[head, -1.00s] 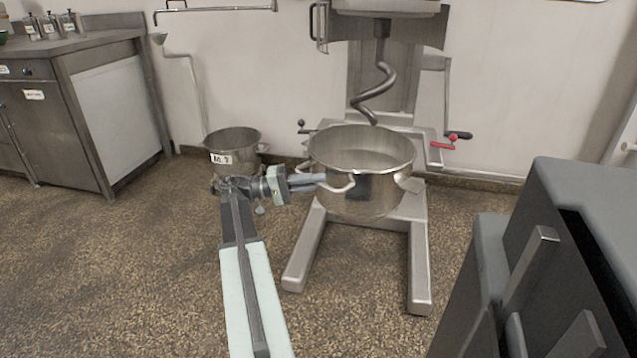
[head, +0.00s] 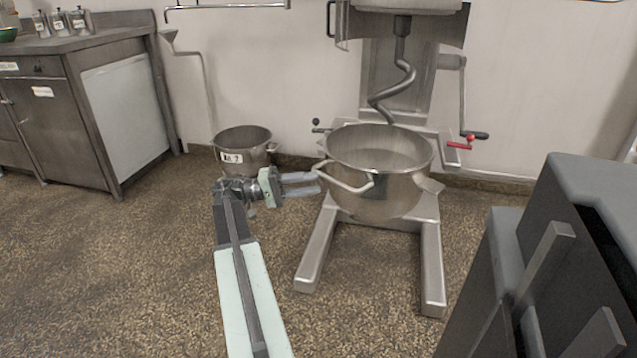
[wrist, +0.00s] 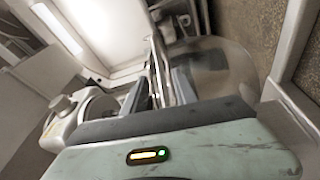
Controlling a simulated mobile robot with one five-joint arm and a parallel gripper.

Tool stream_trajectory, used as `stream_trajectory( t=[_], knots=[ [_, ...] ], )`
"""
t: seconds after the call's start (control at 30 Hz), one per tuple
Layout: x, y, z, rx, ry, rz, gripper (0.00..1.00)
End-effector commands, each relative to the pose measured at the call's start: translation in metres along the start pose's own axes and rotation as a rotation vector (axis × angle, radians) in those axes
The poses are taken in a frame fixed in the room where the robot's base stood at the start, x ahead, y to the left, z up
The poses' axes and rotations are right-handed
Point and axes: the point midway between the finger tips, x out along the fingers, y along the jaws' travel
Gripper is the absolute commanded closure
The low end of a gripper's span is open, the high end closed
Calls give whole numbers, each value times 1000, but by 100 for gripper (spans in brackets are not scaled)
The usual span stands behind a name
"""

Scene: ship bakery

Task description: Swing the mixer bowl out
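The mixer bowl (head: 395,190) is a round steel bowl in the mixer's frame, below the spiral dough hook (head: 393,95). A bent bar handle (head: 345,181) sticks out from its left front side. My gripper (head: 318,183) is at the left of the bowl, with its fingertips by the outer end of this handle. Its two fingers look apart. In the wrist view the fingers (wrist: 160,92) stand apart with pale bars between or just beyond them. I cannot tell whether they touch the handle.
A smaller bowl (head: 243,150) stands on the floor by the wall. The mixer's legs (head: 432,270) reach forward.

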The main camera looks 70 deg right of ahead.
Motion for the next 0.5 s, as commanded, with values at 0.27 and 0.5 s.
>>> stream_trajectory(
  t=[0.27, 0.5],
  knots=[
    [-4, 0, 2, 0, 0, 0, 66],
    [-2, 15, -6, 11, 43, -157, 100]
  ],
)
